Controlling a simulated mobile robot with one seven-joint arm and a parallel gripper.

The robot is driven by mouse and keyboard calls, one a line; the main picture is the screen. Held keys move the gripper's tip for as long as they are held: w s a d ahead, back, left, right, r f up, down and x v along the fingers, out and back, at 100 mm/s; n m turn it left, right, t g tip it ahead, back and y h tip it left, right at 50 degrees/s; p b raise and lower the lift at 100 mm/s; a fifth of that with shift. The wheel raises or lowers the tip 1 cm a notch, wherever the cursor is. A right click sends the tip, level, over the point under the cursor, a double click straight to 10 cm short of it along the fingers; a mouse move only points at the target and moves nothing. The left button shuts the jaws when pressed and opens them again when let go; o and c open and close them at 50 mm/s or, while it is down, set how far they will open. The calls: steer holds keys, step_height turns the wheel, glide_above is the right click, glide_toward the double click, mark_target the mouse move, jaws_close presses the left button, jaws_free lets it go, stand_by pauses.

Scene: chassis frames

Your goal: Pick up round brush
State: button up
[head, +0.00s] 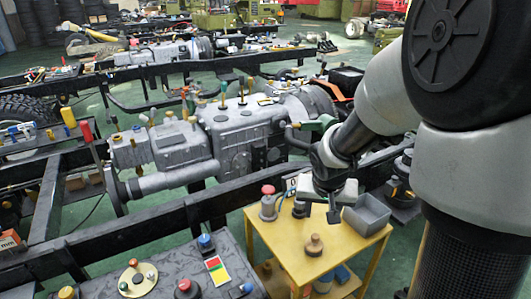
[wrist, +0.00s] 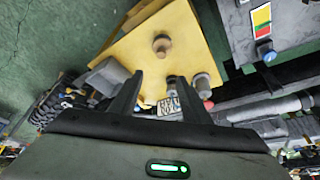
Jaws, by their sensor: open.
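A round piece with a brown wooden knob (head: 314,245), which looks like the round brush, stands upright on the front part of the yellow table (head: 349,262). In the wrist view the round brush (wrist: 161,45) shows beyond the fingertips, roughly in line with the space between them. My gripper (head: 333,214) is above the table, behind and a little right of the brush in the head view. The wrist view shows my gripper (wrist: 160,76) open, with nothing between its fingers and apart from the brush.
A red-topped grey cylinder (head: 268,203) and a small dark piece (head: 299,208) stand at the table's back. A grey open bin (head: 367,216) sits on its right. A marked card (wrist: 168,106) shows between the fingers. A grey control box (head: 215,270) stands left.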

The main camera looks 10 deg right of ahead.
steer(key=b, duration=0.4)
glide_toward(316, 236)
steer(key=x, duration=0.4)
steer(key=shift+d+f, duration=0.1)
steer(key=shift+f, duration=0.2)
steer(key=shift+w+b+x, duration=0.1)
steer(key=shift+b+x, duration=0.45)
steer(key=shift+x, duration=0.9)
steer(key=shift+w+b+x, duration=0.15)
steer(key=shift+b+x, duration=0.35)
steer(key=shift+x, duration=0.9)
jaws_close()
